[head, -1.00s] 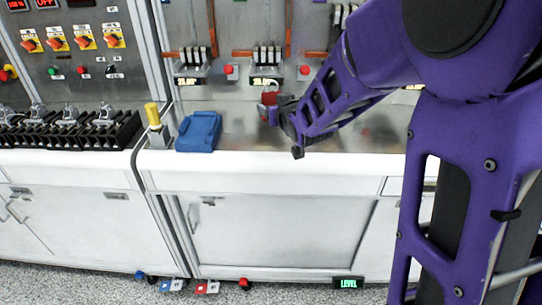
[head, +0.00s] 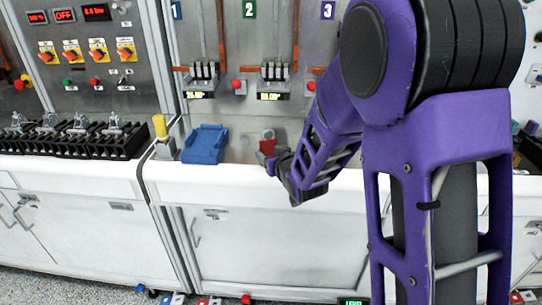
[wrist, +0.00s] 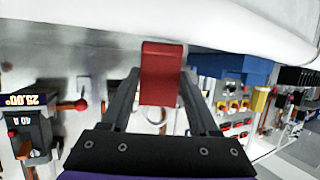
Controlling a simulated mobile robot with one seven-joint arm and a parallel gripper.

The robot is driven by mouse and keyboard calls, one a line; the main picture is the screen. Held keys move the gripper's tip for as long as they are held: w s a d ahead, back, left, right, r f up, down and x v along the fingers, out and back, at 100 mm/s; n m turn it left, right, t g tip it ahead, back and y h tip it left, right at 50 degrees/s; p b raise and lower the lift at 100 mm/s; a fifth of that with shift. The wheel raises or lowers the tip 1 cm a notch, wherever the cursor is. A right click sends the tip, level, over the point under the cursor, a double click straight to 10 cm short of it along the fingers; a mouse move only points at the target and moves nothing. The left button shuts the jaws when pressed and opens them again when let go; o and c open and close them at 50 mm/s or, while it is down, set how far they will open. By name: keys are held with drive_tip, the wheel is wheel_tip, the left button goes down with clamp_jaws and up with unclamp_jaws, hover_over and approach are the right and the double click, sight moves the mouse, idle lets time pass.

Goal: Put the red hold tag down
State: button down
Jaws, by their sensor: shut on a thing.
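The red hold tag (head: 268,146) is in my gripper (head: 277,160), near the front edge of the steel worktop in the head view. A pale ring or shackle shows at its top. In the wrist view the red tag (wrist: 161,75) stands between the two dark fingers (wrist: 160,95), which are shut on it. A pale loop shows below it there. I cannot tell whether the tag touches the worktop.
A blue tray-like holder (head: 205,145) lies left of the tag. A yellow-topped post (head: 160,128) and a row of black breakers (head: 75,140) are farther left. Breaker units (head: 275,75) with red knobs are on the panel behind. Bare worktop lies between holder and tag.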

drive_tip(key=shift+f, duration=0.1)
drive_tip(key=shift+f+b, duration=0.25)
drive_tip(key=shift+b, duration=0.05)
drive_tip(key=shift+c, duration=0.7)
unclamp_jaws()
drive_tip(key=shift+r, duration=0.1)
drive_tip(key=shift+r, duration=0.1)
